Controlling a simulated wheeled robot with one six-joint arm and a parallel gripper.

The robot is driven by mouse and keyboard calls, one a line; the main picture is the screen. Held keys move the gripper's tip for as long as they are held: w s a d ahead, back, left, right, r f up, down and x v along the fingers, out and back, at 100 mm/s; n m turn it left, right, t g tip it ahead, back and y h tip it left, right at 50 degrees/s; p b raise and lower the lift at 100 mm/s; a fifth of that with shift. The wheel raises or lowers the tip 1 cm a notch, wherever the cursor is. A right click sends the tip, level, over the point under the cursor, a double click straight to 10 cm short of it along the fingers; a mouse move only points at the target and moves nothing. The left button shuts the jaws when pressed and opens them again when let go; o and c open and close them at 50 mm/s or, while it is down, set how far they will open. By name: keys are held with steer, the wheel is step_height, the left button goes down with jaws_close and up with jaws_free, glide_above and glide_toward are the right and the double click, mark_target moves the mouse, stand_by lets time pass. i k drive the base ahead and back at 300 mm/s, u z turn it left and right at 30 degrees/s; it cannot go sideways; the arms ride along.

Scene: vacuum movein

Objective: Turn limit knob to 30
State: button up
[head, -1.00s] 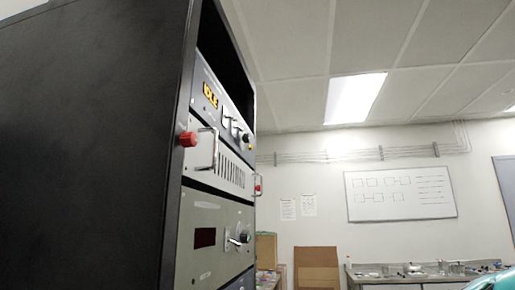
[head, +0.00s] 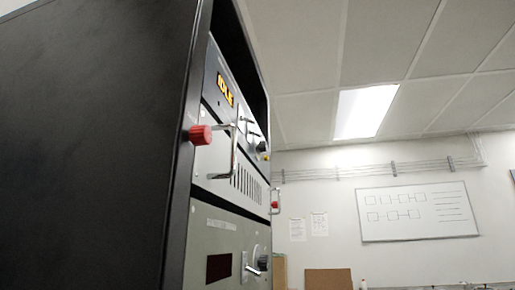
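The tall dark equipment rack (head: 90,140) fills the left side, its front face seen at a steep angle. The upper panel has a lit amber display that appears to read IDLE (head: 225,90) and a dark knob (head: 263,147) near its right edge. The lower grey-green panel has a dark red display window (head: 219,267) and another dark knob (head: 262,263) with a metal lever beside it. I cannot tell which knob is the limit knob; labels and scale marks are too small to read. My gripper is not in view.
Red knobs (head: 200,135) and metal handles (head: 233,150) stick out from the rack's front. A whiteboard (head: 418,212) hangs on the back wall. A cardboard box (head: 328,279) stands low in the background. Space right of the rack looks open.

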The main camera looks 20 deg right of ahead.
mark_target(262, 146)
steer(key=u, duration=0.7)
steer(key=k, duration=0.45)
steer(key=z, duration=0.2)
